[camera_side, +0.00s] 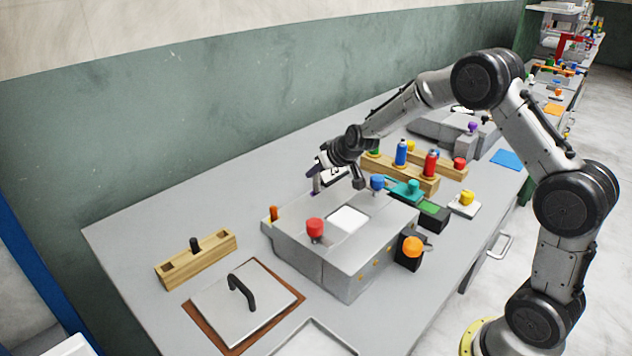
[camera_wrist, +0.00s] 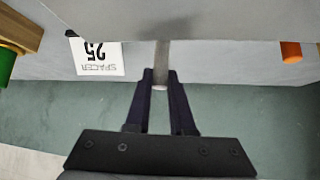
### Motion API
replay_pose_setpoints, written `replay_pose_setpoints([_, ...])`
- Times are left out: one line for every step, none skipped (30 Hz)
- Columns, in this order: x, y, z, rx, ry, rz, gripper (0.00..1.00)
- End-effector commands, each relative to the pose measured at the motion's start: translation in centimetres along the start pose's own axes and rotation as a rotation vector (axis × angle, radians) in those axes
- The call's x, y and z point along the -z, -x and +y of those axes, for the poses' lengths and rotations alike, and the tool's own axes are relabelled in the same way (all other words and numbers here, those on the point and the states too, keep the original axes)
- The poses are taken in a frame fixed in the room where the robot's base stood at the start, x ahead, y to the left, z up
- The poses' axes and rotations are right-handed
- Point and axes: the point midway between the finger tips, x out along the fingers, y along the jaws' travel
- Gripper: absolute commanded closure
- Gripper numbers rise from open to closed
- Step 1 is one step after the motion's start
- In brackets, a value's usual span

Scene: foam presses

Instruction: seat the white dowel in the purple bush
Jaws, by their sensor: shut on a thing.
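My gripper (camera_wrist: 161,78) is shut on a pale grey-white rod (camera_wrist: 161,55), which I take for the white dowel; its near end shows between the fingertips. In the side view my gripper (camera_side: 318,180) hangs low at the back edge of the grey press block (camera_side: 345,268), beside a white card. The dowel is too small there to make out. A small purplish patch (camera_side: 316,188) shows under the gripper; I cannot tell whether it is the purple bush or a finger. Whether the dowel's far end touches or enters anything is hidden.
The card reading "SPACER 25" (camera_wrist: 97,57) stands close left of the fingers in the wrist view. An orange peg (camera_side: 273,213) and red (camera_side: 315,229) and blue (camera_side: 377,182) knobs stand on the block. A wooden rack (camera_side: 400,174) with bottles stands behind. Bench at left back is clear.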

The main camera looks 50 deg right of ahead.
Motion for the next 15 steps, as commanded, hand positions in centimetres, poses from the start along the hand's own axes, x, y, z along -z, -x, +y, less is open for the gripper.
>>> replay_pose_setpoints([-0.1,-0.4,0.0,0.000,0.000,0.000,1.00])
replay_pose_setpoints([-0.1,-0.7,0.0,0.000,0.000,0.000,1.00])
replay_pose_setpoints([-0.2,-0.8,0.0,0.000,0.001,0.001,1.00])
replay_pose_setpoints([-0.4,-0.9,0.0,0.000,0.001,0.001,1.00])
replay_pose_setpoints([-0.6,-1.1,0.0,0.000,0.001,0.001,1.00])
replay_pose_setpoints([-0.8,-1.4,0.0,0.000,0.000,0.000,1.00])
replay_pose_setpoints([-1.0,-1.5,0.0,0.000,0.000,0.001,1.00])
replay_pose_setpoints([-1.1,-1.7,0.0,0.000,0.000,0.001,1.00])
replay_pose_setpoints([-1.4,-1.9,0.0,0.000,0.000,0.001,1.00])
replay_pose_setpoints([-1.6,-2.1,0.0,0.000,0.001,0.001,1.00])
replay_pose_setpoints([-1.7,-2.2,0.0,0.000,0.001,0.001,1.00])
replay_pose_setpoints([-1.8,-2.3,0.0,0.000,0.000,0.002,1.00])
replay_pose_setpoints([-1.9,-2.4,0.0,0.000,0.000,0.002,1.00])
replay_pose_setpoints([-2.0,-2.5,0.0,0.000,0.000,0.002,1.00])
replay_pose_setpoints([-2.1,-2.5,0.0,0.000,0.000,0.002,1.00])
